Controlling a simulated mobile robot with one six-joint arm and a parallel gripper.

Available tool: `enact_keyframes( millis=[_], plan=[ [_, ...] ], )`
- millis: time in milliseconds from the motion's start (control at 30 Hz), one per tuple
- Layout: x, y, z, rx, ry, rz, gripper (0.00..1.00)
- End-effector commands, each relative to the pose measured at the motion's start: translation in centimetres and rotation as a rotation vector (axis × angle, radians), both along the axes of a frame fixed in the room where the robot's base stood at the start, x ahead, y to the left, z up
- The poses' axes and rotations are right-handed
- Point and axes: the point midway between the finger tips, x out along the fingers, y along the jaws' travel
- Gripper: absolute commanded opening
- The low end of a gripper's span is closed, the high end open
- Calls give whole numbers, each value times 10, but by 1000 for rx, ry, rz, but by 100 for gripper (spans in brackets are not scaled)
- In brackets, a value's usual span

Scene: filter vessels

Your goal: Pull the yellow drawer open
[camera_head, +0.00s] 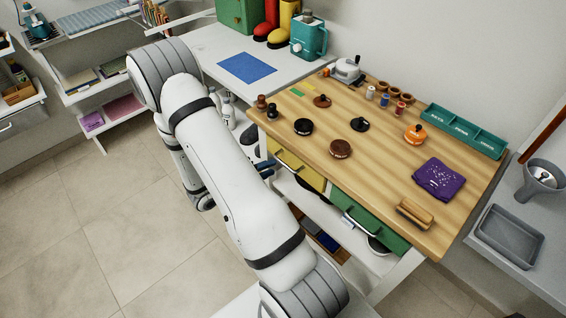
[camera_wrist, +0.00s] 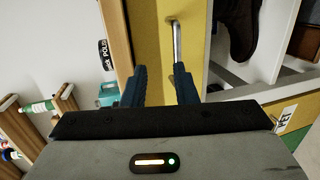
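The yellow drawer (camera_head: 308,174) sits under the front edge of the wooden worktop, with a metal bar handle (camera_head: 288,160) on its front. It looks closed. In the wrist view the yellow front (camera_wrist: 150,35) fills the upper middle, and the handle (camera_wrist: 177,40) stands in line with the right finger's tip. My gripper (camera_wrist: 160,69) is open, with its two dark blue fingers apart and nothing held between them. I cannot tell whether the right finger touches the handle. In the head view the gripper (camera_head: 265,168) is just in front of the drawer, partly hidden by my arm.
A green drawer (camera_head: 372,222) with its own handle is to the right of the yellow one. The wooden worktop (camera_head: 375,175) above holds dark lids, a purple cloth (camera_head: 439,179) and a teal tray (camera_head: 466,131). Open shelves lie below. The floor (camera_head: 130,225) to the left is clear.

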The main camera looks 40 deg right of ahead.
Motion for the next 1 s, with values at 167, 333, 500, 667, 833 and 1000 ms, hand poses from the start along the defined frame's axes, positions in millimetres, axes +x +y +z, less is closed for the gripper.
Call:
enact_keyframes(
  millis=[167,333,500,667,833,1000],
  plan=[
    [8,0,-25,-21,-22,72,26],
    [10,-13,-30,-23,-29,84,26],
    [12,-39,-35,-22,-29,81,26],
    [14,-61,-40,-22,-29,82,26],
    [15,-73,-43,-23,-29,84,26],
    [16,-76,-44,-23,-29,86,26]
  ],
)
